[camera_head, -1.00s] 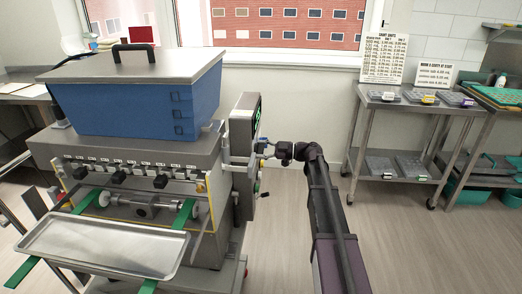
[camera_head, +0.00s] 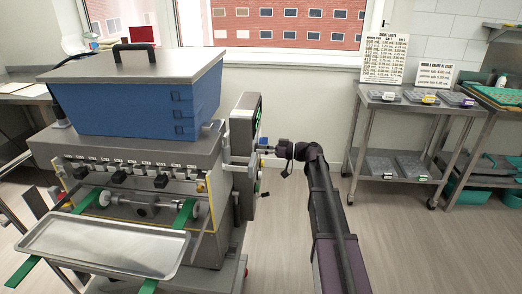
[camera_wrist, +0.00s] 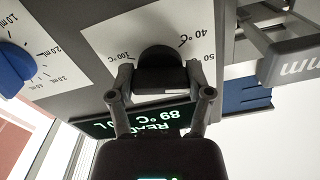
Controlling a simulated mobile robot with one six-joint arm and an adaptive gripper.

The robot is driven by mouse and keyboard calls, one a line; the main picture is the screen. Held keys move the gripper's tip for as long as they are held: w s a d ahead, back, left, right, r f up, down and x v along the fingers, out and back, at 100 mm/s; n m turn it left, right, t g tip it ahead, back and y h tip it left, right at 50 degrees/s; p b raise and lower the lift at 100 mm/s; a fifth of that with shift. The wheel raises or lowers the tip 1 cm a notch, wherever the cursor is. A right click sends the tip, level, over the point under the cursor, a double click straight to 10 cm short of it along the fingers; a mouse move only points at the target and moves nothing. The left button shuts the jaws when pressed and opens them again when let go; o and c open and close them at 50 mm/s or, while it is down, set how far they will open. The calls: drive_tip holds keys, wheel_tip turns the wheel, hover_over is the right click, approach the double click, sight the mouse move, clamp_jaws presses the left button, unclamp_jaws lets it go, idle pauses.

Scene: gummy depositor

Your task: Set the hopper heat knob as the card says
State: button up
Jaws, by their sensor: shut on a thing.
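The hopper heat knob is a black round knob (camera_wrist: 160,62) on a white dial plate (camera_wrist: 110,50) in the wrist view. Marks for 40 °C, 50 and 100 °C show around it; its pointer cannot be made out. My gripper (camera_wrist: 160,76) is shut on the knob, one finger on each side. In the head view my gripper (camera_head: 266,149) is at the right side of the depositor (camera_head: 130,170). A green display (camera_wrist: 130,127) reads 89 °C, upside down. Two printed cards, a larger one (camera_head: 384,58) and a smaller one (camera_head: 434,75), stand on the steel cart; their small text is hard to read.
A blue knob (camera_wrist: 12,68) with a mL scale sits beside the heat dial. The blue hopper (camera_head: 120,105) tops the machine, with a metal tray (camera_head: 100,245) in front. The steel cart (camera_head: 400,105) stands at the right. Floor between machine and cart is open.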

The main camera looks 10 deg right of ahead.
drive_tip(key=m, duration=0.4)
drive_tip(key=shift+w+m, duration=0.1)
drive_tip(key=shift+m, duration=0.3)
drive_tip(key=m, duration=0.5)
drive_tip(key=shift+r, duration=0.1)
drive_tip(key=m, duration=1.5)
drive_tip(key=shift+m, duration=0.4)
drive_tip(key=m, duration=0.4)
drive_tip(key=shift+w+m, duration=0.1)
drive_tip(key=shift+m, duration=0.2)
drive_tip(key=m, duration=0.4)
drive_tip(key=shift+d+m, duration=0.1)
drive_tip(key=shift+m, duration=0.2)
drive_tip(key=m, duration=0.4)
drive_tip(key=shift+m, duration=0.3)
